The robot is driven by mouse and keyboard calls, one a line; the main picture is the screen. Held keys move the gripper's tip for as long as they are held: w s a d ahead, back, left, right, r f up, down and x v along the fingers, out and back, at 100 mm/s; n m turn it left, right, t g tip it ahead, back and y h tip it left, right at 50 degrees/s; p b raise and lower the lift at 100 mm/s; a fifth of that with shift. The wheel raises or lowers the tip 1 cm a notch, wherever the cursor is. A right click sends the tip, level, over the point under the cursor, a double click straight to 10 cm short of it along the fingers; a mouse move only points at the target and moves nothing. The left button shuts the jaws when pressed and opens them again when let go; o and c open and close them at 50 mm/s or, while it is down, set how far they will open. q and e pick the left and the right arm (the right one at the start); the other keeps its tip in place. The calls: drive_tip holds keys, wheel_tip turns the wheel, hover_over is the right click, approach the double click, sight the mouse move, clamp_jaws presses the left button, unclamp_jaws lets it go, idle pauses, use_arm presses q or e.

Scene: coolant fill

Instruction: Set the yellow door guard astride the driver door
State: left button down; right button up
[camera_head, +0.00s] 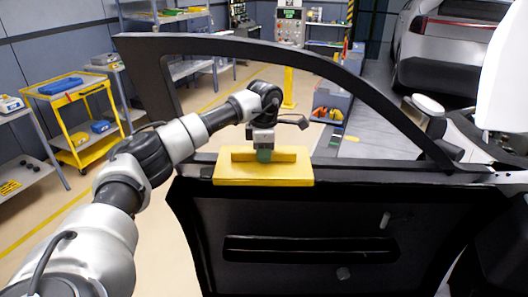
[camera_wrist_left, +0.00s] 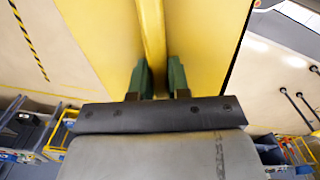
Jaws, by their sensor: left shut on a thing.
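The yellow door guard (camera_head: 264,174) is at the sill of the black driver door (camera_head: 310,215), below the open window frame. Its near flap hangs over the inner face of the door, and a raised rib runs along its top. My left gripper (camera_head: 264,155) is shut on that rib. In the left wrist view the green fingertips (camera_wrist_left: 160,78) pinch the rib of the yellow guard (camera_wrist_left: 100,40) from both sides. The far side of the guard is hidden, so I cannot tell whether it rests fully on the sill. My right gripper is not in view.
A yellow cart (camera_head: 75,115) and a grey shelf (camera_head: 22,165) stand at the left. A yellow post (camera_head: 289,88) stands beyond the window opening. A white car (camera_head: 448,48) is at the back right. The door's window frame (camera_head: 250,48) arches over my left wrist.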

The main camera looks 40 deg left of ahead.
use_arm(q)
drive_tip(key=shift+f, duration=0.45)
drive_tip(key=c, duration=1.1)
unclamp_jaws()
drive_tip(key=shift+r, duration=0.1)
